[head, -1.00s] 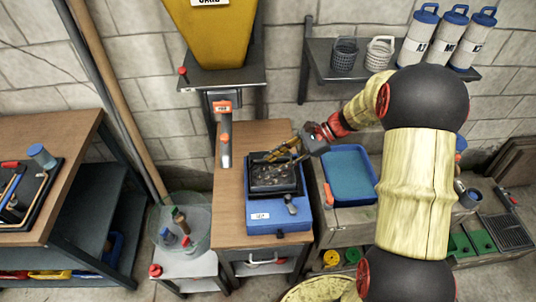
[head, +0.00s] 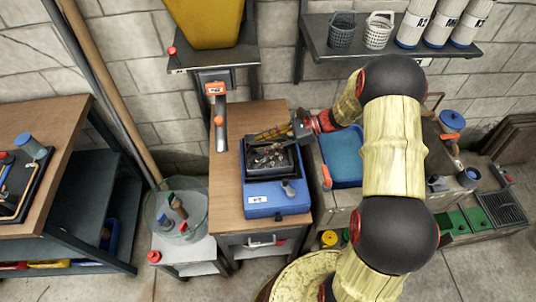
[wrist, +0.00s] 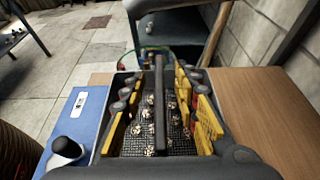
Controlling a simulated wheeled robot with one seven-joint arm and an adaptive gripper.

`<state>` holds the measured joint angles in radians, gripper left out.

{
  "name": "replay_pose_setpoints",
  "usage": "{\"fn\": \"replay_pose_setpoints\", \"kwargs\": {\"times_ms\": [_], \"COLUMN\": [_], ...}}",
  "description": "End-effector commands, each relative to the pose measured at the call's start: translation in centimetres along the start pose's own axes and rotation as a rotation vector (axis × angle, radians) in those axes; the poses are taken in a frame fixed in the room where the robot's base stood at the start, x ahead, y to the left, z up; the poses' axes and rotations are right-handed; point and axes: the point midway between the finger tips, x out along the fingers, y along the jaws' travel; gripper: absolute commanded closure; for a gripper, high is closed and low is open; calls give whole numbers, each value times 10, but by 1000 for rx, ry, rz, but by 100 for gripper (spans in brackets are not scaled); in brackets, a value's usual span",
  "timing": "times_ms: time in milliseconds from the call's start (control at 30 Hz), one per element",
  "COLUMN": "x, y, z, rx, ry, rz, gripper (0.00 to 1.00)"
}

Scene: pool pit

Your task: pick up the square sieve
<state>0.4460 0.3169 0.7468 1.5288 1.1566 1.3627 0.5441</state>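The square sieve (head: 285,168) is a dark, square-framed tray holding small pale and reddish bits. It sits on a blue machine (head: 277,203) on a wooden-topped bench. In the wrist view the sieve (wrist: 147,143) shows a mesh floor with several speckled pebbles. A dark bar (wrist: 159,90) runs over its middle. My gripper (head: 262,136) is at the sieve's far side in the head view. In the wrist view my gripper (wrist: 158,125) has its yellow fingers spread on either side of the bar, apart from it. Whether the fingertips touch the sieve is unclear.
A blue tray (head: 345,158) stands right of the bench. A clear bowl (head: 160,222) with bottles is at left. The orange-tipped spout (head: 219,120) of a yellow hopper (head: 203,25) hangs behind the machine. Bare wooden top (head: 228,185) shows left of the machine.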

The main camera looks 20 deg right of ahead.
Motion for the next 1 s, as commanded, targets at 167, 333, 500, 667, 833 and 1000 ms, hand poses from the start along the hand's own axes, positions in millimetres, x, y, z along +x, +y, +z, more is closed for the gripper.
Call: {"fn": "replay_pose_setpoints", "kwargs": {"times_ms": [167, 333, 500, 667, 833, 1000], "x": [28, 34, 34, 34, 34, 34], "y": [0, 0, 0, 0, 0, 0], "z": [-3, -1, -1, -1, -2, -2], "rx": [-2, -1, -1, -1, -1, -1], "ry": [1, 1, 1, 1, 1, 1], "rz": [3, 0, 0, 0, 0, 0], "gripper": [70, 70, 73, 82, 91, 100]}}
